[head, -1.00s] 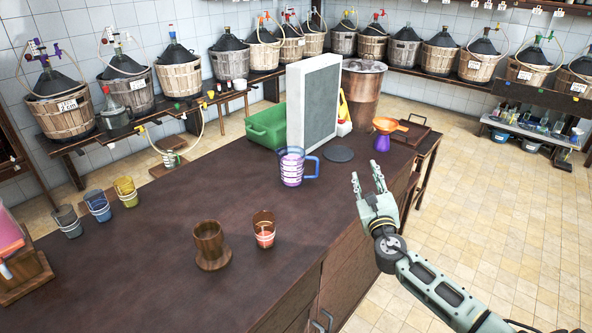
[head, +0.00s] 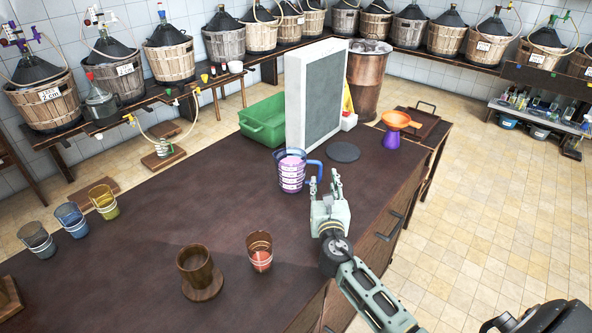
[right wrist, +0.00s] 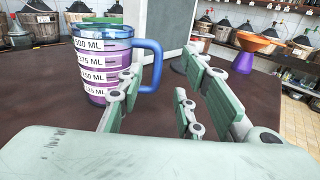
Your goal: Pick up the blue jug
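The blue jug (head: 291,171) stands upright on the dark counter (head: 225,205). It has a blue rim and handle, purple lower walls and white measure labels. In the right wrist view the jug (right wrist: 103,62) is close, left of centre, with its handle pointing right. My right gripper (head: 325,184) is just right of the jug, near the handle. Its fingers (right wrist: 165,92) are spread apart with nothing between them. The left finger overlaps the jug's lower edge in the wrist view; I cannot tell whether it touches. My left gripper is not in view.
A white-framed grey panel (head: 322,100) stands behind the jug, with a green bin (head: 263,123) and a dark disc (head: 343,152) near it. An orange funnel (head: 398,119) is farther right. A wooden cup (head: 195,265) and a reddish glass (head: 260,252) stand in front.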

